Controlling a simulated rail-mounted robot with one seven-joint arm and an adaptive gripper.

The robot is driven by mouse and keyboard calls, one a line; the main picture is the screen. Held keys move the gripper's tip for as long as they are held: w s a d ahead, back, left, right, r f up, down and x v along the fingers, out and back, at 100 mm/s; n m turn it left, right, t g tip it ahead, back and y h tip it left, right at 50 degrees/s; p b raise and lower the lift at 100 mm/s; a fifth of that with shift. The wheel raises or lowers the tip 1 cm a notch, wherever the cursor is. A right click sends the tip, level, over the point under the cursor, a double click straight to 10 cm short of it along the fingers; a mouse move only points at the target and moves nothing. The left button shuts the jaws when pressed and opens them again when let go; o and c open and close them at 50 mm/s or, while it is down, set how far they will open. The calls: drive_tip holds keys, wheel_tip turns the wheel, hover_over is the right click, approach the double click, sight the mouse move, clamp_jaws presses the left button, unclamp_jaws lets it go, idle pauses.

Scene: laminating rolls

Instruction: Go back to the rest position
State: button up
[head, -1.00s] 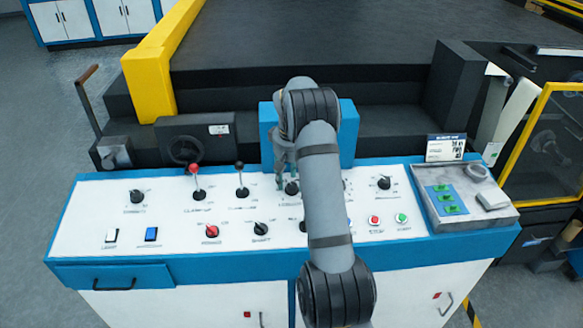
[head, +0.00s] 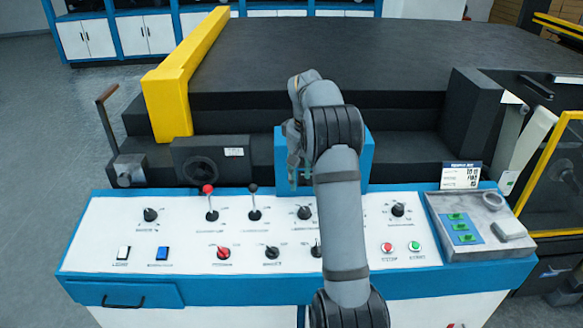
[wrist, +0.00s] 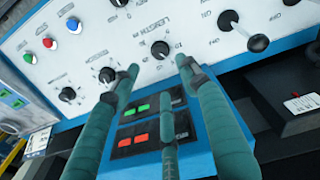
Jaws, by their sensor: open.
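My gripper (wrist: 158,72) shows in the wrist view with its teal fingers spread and nothing between them. In the head view my gripper (head: 294,180) hangs beside my arm, in front of the blue box behind the panel and above the row of knobs. In the wrist view a black knob by the word LENGTH (wrist: 160,49) lies beyond the fingertips, apart from them as far as I can tell. The same panel (head: 180,235) is white with a blue edge in the head view. My forearm hides part of its middle.
Two levers, one red-topped (head: 208,190) and one black-topped (head: 253,189), stand up from the panel left of my arm. A blue box (head: 366,160) stands behind the panel. A grey tray (head: 450,253) is at the right. A yellow guard (head: 170,95) rises at the back left.

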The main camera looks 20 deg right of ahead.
sight(305, 209)
drive_tip(key=f, duration=0.4)
drive_tip(key=w+f, duration=0.1)
drive_tip(key=f, duration=0.7)
drive_tip(key=shift+w+d, duration=0.15)
drive_tip(key=shift+d, duration=0.25)
